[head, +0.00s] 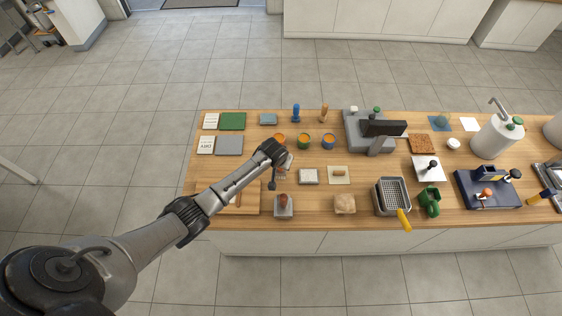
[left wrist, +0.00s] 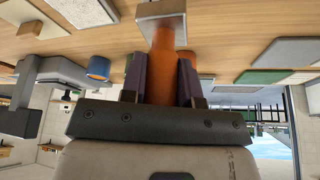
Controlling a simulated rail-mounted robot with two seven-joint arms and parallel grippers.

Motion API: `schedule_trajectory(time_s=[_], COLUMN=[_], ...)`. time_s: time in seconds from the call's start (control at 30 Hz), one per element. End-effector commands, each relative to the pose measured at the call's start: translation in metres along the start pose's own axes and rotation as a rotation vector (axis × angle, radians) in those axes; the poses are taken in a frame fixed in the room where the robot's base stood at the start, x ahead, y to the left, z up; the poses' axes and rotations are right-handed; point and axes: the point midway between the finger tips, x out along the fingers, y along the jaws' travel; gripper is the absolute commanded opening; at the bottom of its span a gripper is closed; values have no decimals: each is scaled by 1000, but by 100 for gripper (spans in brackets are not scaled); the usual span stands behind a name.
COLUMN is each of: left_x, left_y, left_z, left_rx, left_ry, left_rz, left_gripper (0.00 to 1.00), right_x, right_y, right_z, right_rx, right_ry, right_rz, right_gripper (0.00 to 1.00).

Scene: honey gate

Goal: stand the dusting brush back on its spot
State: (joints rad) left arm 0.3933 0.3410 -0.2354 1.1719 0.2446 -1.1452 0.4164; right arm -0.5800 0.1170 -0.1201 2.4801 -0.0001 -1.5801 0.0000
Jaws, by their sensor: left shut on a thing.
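My left gripper (head: 277,184) points down near the front left of the table. In the left wrist view, which is upside down, its dark fingers (left wrist: 163,60) are shut on an orange-red upright thing (left wrist: 168,38), which I take for the dusting brush. The brush's far end meets a pale square block (left wrist: 144,18); I cannot tell whether it rests on it. In the head view the reddish top of the brush (head: 284,198) shows over a small grey block (head: 284,212). The bristles are hidden. My right gripper is not in view.
Behind stand several orange-topped pots, among them a blue one (head: 328,142). A beige lump (head: 344,204) and a metal basket (head: 391,196) stand further right along the front.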

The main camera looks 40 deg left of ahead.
Motion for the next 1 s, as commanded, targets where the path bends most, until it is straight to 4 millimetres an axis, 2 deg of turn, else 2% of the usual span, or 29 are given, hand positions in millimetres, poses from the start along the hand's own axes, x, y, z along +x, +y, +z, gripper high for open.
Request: schedule_trajectory(time_s=[0.2,1.0], left_x=[-1,6], left_y=[0,0], left_z=[-1,2], left_rx=[0,0], left_ry=[0,1], left_rz=[1,0], left_gripper=[0,0], right_x=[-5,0], right_y=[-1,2], right_z=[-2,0], right_rx=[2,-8], right_ry=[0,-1], right_rz=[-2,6], right_gripper=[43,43])
